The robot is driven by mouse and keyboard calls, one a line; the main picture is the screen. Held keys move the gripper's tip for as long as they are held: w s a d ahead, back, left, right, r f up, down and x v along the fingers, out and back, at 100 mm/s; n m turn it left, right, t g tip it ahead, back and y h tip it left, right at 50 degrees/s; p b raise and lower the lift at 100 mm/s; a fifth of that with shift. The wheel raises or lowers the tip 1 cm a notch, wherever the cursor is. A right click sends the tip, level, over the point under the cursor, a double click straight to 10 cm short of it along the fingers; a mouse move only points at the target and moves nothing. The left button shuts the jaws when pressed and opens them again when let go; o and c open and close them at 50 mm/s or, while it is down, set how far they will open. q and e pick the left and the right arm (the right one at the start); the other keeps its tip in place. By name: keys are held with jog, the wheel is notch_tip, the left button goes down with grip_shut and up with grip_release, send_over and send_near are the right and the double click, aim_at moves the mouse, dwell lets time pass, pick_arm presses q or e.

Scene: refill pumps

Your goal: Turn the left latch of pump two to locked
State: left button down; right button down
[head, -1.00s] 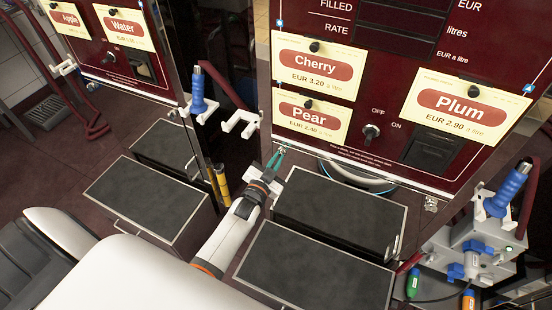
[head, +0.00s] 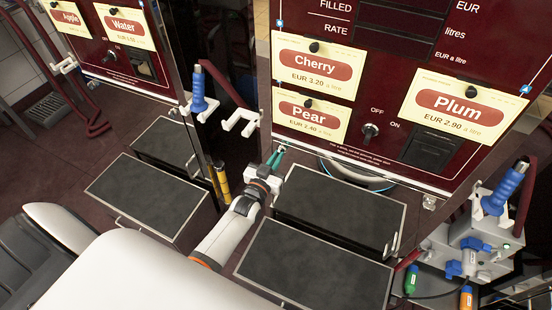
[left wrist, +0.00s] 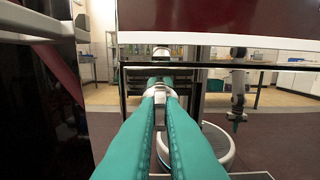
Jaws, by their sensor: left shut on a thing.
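The pump with the Cherry, Pear and Plum labels has a dark red front panel (head: 345,130). A small metal latch (head: 282,149) sits at its lower left corner; it shows in the left wrist view (left wrist: 160,91) between the fingertips. My left gripper (head: 276,156), with green fingers, reaches up to this corner from below. In the left wrist view its fingers (left wrist: 161,97) are closed on the latch. The fingers hide part of the latch, so its exact turn is hard to tell. A similar latch (head: 430,203) is at the lower right corner. My right gripper is not in view.
Dark-topped boxes (head: 338,208) stand close to the right of my left arm. A white hook holder (head: 241,122) and a blue-handled nozzle (head: 198,92) are at the left. A grey unit with another blue nozzle (head: 503,190) stands at the right.

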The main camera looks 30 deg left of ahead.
pick_arm(q)
jog(key=shift+f, duration=0.1)
jog(key=c, duration=1.5)
grip_release()
jog(key=shift+c, duration=0.2)
jog(key=s, duration=1.2)
jog(key=shift+d, duration=0.35)
